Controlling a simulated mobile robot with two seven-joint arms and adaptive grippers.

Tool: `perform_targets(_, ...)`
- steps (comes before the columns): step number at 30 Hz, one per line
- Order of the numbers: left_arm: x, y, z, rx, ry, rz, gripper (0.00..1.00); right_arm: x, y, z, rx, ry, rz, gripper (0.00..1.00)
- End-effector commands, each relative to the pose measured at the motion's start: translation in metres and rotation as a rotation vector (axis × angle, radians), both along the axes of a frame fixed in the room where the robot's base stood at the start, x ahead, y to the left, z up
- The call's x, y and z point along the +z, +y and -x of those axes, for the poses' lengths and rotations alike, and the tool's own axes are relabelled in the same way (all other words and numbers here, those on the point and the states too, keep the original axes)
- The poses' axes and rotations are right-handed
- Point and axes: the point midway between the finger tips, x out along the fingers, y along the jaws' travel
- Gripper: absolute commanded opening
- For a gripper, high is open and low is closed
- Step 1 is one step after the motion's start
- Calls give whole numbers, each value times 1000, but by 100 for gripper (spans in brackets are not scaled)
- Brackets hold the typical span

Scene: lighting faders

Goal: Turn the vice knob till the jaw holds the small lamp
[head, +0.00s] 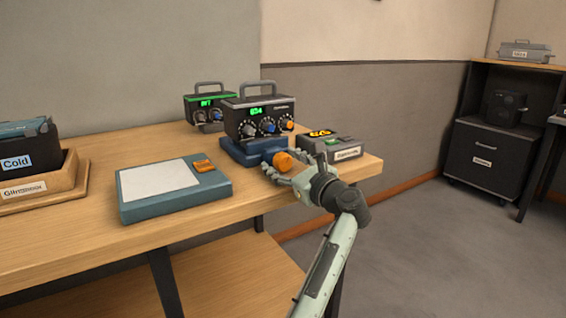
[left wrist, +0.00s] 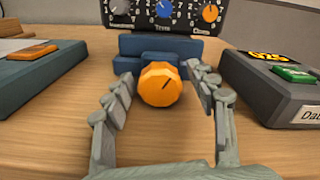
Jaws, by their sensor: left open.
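A blue vice (head: 240,154) sits on the bench near its right end, with an orange knob (head: 283,161) on its near side. My left gripper (head: 284,171) is open at the knob. In the left wrist view its fingers (left wrist: 162,78) stand on either side of the knob, with gaps visible. I cannot make out the small lamp. My right gripper is not in view.
A dial box with a green display (head: 258,115) stands right behind the vice. A dark labelled box (head: 330,149) is close on the right. A flat blue panel (head: 170,189) lies on the left. A second dial box (head: 204,107) is farther back. Bare wood (head: 85,228) shows in front.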

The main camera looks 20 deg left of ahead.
Motion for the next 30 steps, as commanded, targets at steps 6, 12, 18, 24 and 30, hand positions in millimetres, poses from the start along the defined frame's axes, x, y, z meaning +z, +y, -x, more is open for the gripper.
perform_targets(6,0,0,0,0,0,0,35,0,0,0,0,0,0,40)
perform_targets(12,0,-1,0,0,0,0,10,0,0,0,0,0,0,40)
perform_targets(18,0,-1,0,0,8,-5,7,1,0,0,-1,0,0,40)
perform_targets(24,0,-1,0,-1,64,-46,7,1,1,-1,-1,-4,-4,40)
perform_targets(30,0,-1,1,0,173,-128,7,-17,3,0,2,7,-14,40)
